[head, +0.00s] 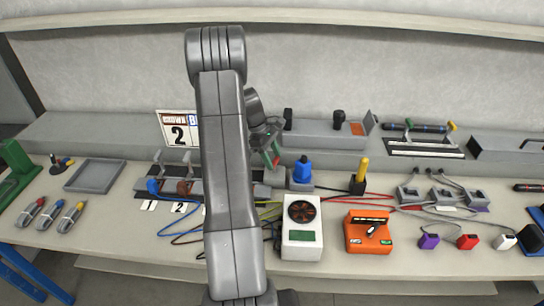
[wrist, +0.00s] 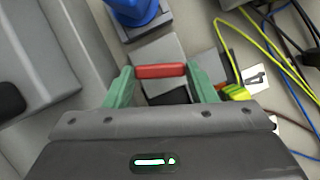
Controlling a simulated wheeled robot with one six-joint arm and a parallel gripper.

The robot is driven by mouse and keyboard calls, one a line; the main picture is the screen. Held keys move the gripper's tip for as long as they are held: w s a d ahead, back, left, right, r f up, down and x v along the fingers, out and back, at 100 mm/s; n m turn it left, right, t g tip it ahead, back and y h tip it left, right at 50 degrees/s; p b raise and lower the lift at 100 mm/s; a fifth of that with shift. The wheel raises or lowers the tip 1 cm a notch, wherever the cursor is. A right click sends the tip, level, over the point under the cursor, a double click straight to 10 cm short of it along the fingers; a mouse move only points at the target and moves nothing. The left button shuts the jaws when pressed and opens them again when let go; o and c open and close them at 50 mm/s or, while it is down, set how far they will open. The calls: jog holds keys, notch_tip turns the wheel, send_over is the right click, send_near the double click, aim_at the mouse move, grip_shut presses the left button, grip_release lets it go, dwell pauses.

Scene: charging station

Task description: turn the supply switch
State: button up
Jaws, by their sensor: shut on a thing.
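In the wrist view the two green fingers of my gripper (wrist: 160,82) stand on either side of a red bar-shaped handle (wrist: 160,71) and touch its ends. The handle appears to be the supply switch's. Below it are a pale grey block and a dark part, largely hidden by my gripper. In the head view my gripper (head: 271,155) is small and partly behind my arm, above the right end of a grey terminal row (head: 222,187). The red handle is hard to make out there.
Yellow-green and blue wires run nearby. A white meter (head: 302,250) and an orange device (head: 368,232) stand in front. A sign (head: 177,129) stands behind, left.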

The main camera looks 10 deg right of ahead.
jog(key=m, duration=0.2)
jog(key=m+g+y, duration=0.1)
jog(key=shift+w+d+m, duration=0.15)
jog(key=shift+m, duration=0.25)
jog(key=m+y, duration=0.1)
jog(key=m, duration=0.2)
jog(key=shift+d+m, duration=0.15)
jog(key=shift+m, duration=0.15)
jog(key=m+y, duration=0.1)
jog(key=m, duration=0.1)
jog(key=m+y, duration=0.1)
jog(key=m, duration=0.1)
jog(key=m+y, duration=0.1)
jog(key=m, duration=0.1)
jog(key=shift+d+m, duration=0.25)
jog(key=shift+m, duration=0.05)
jog(key=o, duration=1)
jog(key=v, duration=0.9)
jog(key=b+v, duration=0.1)
jog(key=v, duration=0.4)
jog(key=shift+w+d+f, duration=0.1)
jog(key=shift+w+f, duration=0.1)
jog(key=shift+w, duration=0.1)
jog(key=shift+f, duration=0.1)
